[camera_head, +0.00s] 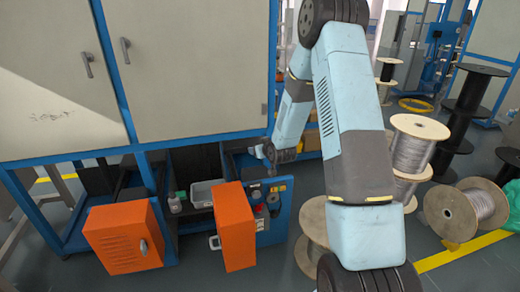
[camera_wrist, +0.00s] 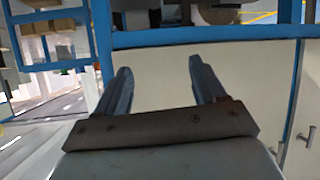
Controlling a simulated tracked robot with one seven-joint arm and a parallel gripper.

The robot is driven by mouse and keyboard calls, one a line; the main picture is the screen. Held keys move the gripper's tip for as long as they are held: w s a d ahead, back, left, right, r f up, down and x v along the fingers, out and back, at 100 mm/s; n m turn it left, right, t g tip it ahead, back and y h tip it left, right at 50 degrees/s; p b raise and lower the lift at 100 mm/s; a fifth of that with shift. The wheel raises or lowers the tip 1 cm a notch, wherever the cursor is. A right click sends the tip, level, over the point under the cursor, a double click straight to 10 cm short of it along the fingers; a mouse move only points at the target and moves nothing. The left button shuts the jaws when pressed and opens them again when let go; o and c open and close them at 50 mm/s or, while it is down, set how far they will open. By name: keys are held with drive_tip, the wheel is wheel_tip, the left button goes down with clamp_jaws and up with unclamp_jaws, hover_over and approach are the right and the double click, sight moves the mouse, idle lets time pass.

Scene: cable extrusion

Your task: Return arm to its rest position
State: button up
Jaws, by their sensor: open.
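My arm rises on the right of the head view, bends at the top and comes down to my gripper (camera_head: 266,153). The gripper is near the lower blue frame of the large machine cabinet (camera_head: 192,70), to the right of its doors. It is small there and partly dark against the background. In the wrist view my gripper (camera_wrist: 160,72) is open, with two dark blue-grey fingers spread apart. Nothing is between them. Pale cabinet panels and a blue frame bar lie behind the fingers.
Two orange box doors (camera_head: 125,237) and (camera_head: 236,226) stand low in front of the cabinet. A grey tray (camera_head: 205,192) sits inside. Wooden cable spools (camera_head: 465,209) and (camera_head: 418,147) stand right of my arm. Dark spools (camera_head: 468,120) stand farther back. Some grey floor is clear.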

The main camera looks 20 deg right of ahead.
drive_tip(key=shift+r, duration=0.1)
drive_tip(key=s+r+g+h, duration=0.1)
drive_tip(key=s+r+g, duration=0.1)
drive_tip(key=s+r, duration=0.7)
drive_tip(key=s+r+g+h, duration=0.1)
drive_tip(key=s+r, duration=0.4)
drive_tip(key=r, duration=0.8)
drive_tip(key=s+r+m+g, duration=0.1)
drive_tip(key=s+r, duration=0.2)
drive_tip(key=s, duration=0.7)
drive_tip(key=s+r+g, duration=0.1)
drive_tip(key=s+r, duration=0.2)
drive_tip(key=s, duration=0.8)
drive_tip(key=s+r+m+g, duration=0.1)
drive_tip(key=s+r, duration=0.2)
drive_tip(key=s, duration=0.7)
drive_tip(key=shift+s+a+m+g, duration=0.15)
drive_tip(key=shift+a+m+g, duration=0.15)
drive_tip(key=shift+g, duration=0.1)
drive_tip(key=shift+r, duration=0.1)
